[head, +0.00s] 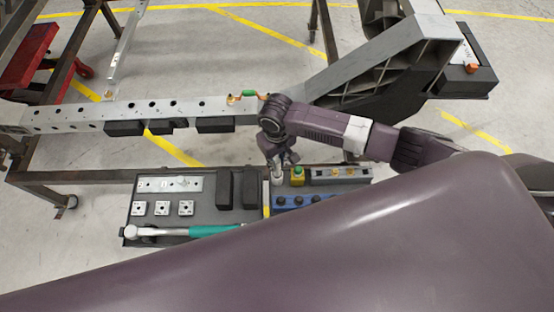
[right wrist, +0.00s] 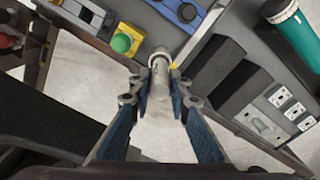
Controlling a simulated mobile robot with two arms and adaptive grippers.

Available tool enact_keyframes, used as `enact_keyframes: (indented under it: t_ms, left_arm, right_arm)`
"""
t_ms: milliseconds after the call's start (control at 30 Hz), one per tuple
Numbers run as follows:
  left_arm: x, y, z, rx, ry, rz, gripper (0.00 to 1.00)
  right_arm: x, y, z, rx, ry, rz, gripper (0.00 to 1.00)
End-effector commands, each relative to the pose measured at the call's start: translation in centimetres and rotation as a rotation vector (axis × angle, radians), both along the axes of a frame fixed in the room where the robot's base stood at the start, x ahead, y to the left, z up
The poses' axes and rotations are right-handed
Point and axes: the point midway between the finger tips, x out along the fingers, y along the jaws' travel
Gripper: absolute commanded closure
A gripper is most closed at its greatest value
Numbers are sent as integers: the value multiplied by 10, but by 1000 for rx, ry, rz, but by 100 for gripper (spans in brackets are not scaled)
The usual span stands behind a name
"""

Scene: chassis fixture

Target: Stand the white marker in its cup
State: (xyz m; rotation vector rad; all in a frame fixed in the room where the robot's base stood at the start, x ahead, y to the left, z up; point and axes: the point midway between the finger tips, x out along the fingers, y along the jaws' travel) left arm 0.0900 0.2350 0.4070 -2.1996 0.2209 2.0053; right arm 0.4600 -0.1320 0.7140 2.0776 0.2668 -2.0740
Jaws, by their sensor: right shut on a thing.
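My right gripper (head: 279,163) points down over the middle of the parts tray. It is shut on the white marker (right wrist: 159,85), a pale cylinder between the two fingers in the right wrist view. In the head view, the marker's pale lower end (head: 278,178) shows below the fingers, beside a yellow box with a green button. A grey ring shows at its far end in the right wrist view; I cannot tell whether this is the cup or part of the marker. I cannot make out the cup clearly. My left gripper is not in view.
The yellow box with its green button (head: 297,176) stands close right of the gripper. Black blocks (head: 237,188) stand to its left in the tray (head: 127,222). A teal-handled wrench (head: 212,231) lies at the front. A metal chassis rail (head: 80,115) runs behind.

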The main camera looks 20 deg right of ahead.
Motion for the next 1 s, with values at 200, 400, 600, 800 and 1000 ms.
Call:
enact_keyframes:
  t_ms: [200,400,600,800,1000]
  left_arm:
    - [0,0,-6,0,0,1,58]
    - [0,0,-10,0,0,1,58]
    - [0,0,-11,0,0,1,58]
    - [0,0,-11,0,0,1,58]
    - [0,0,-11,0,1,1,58]
  right_arm:
    - [0,0,-12,1,-1,-1,100]
    - [1,0,-21,0,-1,0,100]
    - [0,0,-24,0,-1,0,100]
    - [0,0,-24,0,-1,0,80]
    - [0,0,-24,0,-1,0,63]
